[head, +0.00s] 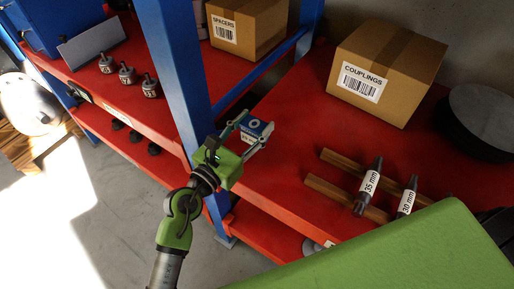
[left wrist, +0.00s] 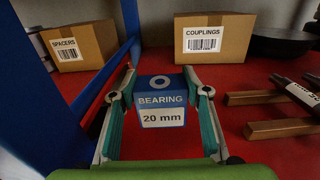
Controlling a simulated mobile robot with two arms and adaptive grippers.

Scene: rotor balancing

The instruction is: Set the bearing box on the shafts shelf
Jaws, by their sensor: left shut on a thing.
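The bearing box (left wrist: 161,100) is a small blue and white box labelled "BEARING 20 mm". It also shows in the head view (head: 256,128). My left gripper (head: 252,132) is shut on it, with a finger on each side in the left wrist view (left wrist: 160,112). The box is over the left part of the red shafts shelf (head: 290,105), beside the blue upright; I cannot tell whether it touches the shelf. Two shafts, labelled 35 mm (head: 368,186) and 30 mm (head: 407,198), lie across wooden rails on the shelf's right part. My right gripper is not in view.
A COUPLINGS carton (head: 385,75) stands at the back, with a dark round object (head: 485,115) to its right. A blue upright (head: 180,75) stands left of the box. A SPACERS carton (head: 245,28) is beyond it. Bare red shelf lies between box, carton and rails (head: 320,183).

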